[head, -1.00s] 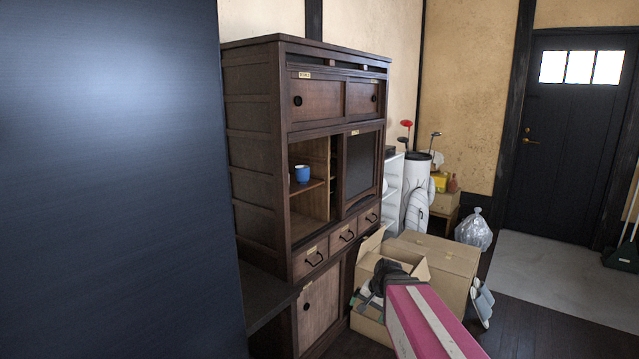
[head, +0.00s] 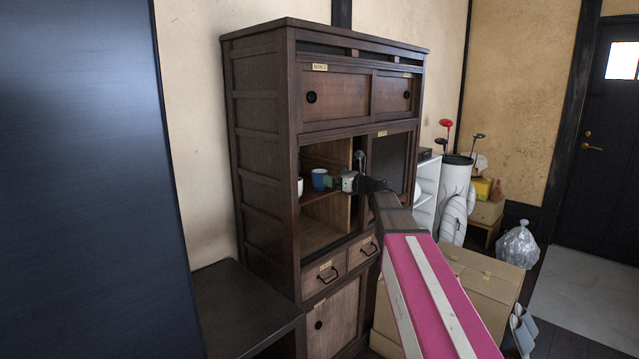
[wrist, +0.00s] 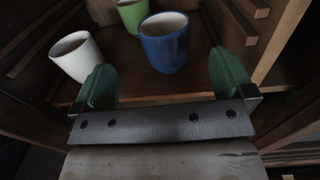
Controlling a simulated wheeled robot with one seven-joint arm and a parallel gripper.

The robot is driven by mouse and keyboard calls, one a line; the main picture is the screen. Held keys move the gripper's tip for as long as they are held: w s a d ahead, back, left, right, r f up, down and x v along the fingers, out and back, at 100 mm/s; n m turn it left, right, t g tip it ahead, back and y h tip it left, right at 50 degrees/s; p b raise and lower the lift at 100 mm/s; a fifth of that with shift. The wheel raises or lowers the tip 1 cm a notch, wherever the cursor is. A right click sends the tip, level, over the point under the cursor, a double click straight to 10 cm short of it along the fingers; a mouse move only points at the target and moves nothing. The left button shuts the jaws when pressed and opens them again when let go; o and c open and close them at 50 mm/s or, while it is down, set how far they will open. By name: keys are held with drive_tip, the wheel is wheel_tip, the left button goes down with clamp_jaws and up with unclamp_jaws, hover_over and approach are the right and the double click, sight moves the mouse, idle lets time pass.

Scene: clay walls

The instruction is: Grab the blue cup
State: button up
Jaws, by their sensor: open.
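The blue cup (head: 319,179) stands upright on the middle shelf of the dark wooden cabinet (head: 265,150), inside its open compartment. In the wrist view the blue cup (wrist: 164,42) is ahead of my gripper (wrist: 160,82), roughly centred between its two green fingers and slightly beyond the fingertips. My gripper is open and empty. In the head view my gripper (head: 338,182) is at the compartment opening, just right of the cup, and my arm hides part of the compartment.
A white cup (wrist: 76,56) stands left of the blue cup, close to the left finger. A green cup (wrist: 133,14) stands behind. The compartment's wooden side frame is close on the right. A cardboard box (head: 480,275) sits on the floor right of the cabinet.

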sight(320, 180)
drive_tip(key=x, duration=0.9)
drive_tip(key=shift+w+d+f, duration=0.1)
drive_tip(key=shift+w+d, duration=0.05)
drive_tip(key=shift+w, duration=0.1)
drive_tip(key=c, duration=1)
